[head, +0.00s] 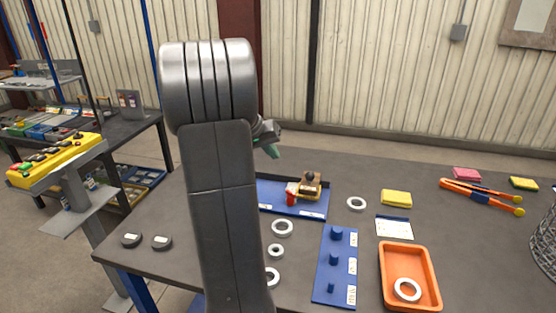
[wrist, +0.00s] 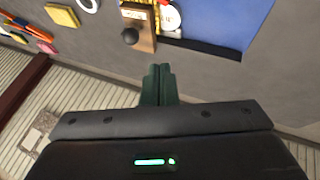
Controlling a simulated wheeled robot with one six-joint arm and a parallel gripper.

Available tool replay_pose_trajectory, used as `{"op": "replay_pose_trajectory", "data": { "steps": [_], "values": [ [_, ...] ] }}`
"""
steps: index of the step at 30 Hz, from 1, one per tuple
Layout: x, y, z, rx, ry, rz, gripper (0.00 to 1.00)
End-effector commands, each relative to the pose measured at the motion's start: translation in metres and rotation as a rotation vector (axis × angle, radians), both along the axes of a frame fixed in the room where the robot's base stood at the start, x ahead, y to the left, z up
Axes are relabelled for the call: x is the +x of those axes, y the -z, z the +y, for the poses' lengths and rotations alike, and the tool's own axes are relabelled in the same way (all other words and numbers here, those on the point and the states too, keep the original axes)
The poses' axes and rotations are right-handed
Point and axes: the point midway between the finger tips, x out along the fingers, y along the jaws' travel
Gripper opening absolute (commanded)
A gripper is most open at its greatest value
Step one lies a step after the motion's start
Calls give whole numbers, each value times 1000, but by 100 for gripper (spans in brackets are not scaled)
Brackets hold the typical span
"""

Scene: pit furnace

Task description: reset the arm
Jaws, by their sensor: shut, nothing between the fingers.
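My gripper (head: 273,152) shows in the head view as a small green tip at the right edge of my raised grey arm, which hides most of it. In the wrist view my gripper (wrist: 159,72) has its two dark green fingers together, with nothing between them. It is above the table (head: 410,180), apart from everything on it. A wooden block with a dark knob (wrist: 138,30) lies beyond the fingertips in the wrist view. In the head view this block (head: 309,184) sits on a blue tray (head: 312,211) beside a small red item.
Several pale rings (head: 283,228) lie near a blue peg board (head: 335,275). An orange tray (head: 383,285) holds one ring. Orange tongs (head: 480,195), yellow blocks (head: 396,198) and a wire basket (head: 545,240) are at right. Two black discs (head: 131,240) lie left. A yellow control box (head: 55,160) stands farther left.

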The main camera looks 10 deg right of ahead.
Motion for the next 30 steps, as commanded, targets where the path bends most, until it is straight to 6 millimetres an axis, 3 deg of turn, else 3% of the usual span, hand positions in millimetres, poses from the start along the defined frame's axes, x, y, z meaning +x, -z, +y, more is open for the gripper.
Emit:
{"op": "replay_pose_trajectory", "data": {
  "steps": [16,30],
  "values": [
    [0,1,0,0,0,2,0],
    [20,67,-40,-1,1,6,0]
  ]
}}
